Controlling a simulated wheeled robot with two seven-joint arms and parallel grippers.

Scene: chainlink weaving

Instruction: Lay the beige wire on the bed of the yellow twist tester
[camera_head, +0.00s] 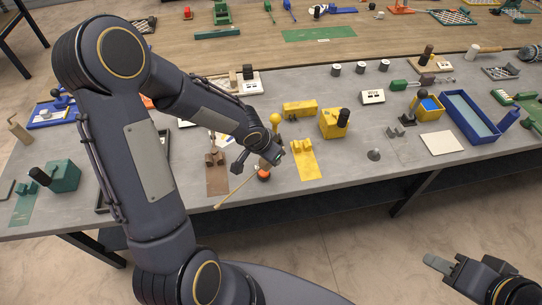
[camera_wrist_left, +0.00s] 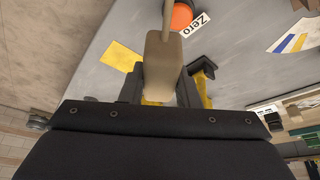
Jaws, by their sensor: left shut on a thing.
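The beige wire (camera_head: 238,191) is held in my left gripper (camera_head: 277,152) above the front edge of the grey table. It slants down to the left. In the left wrist view the wire's thick beige end (camera_wrist_left: 164,62) sits between the dark fingers (camera_wrist_left: 162,92), which are shut on it. A yellow fixture on a flat yellow plate (camera_head: 306,162) stands just right of the gripper. A yellow block with a black knob (camera_head: 335,123) stands behind it. I cannot tell for sure which is the twist tester. My right gripper (camera_head: 452,268) is empty off the table's front; its opening is unclear.
An orange button (camera_head: 264,174) lies under the gripper; beside it a Zero label (camera_wrist_left: 200,22) shows in the wrist view. A brown fixture (camera_head: 216,174) stands to the left. A blue tray (camera_head: 470,116) and a white plate (camera_head: 442,142) are at the right.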

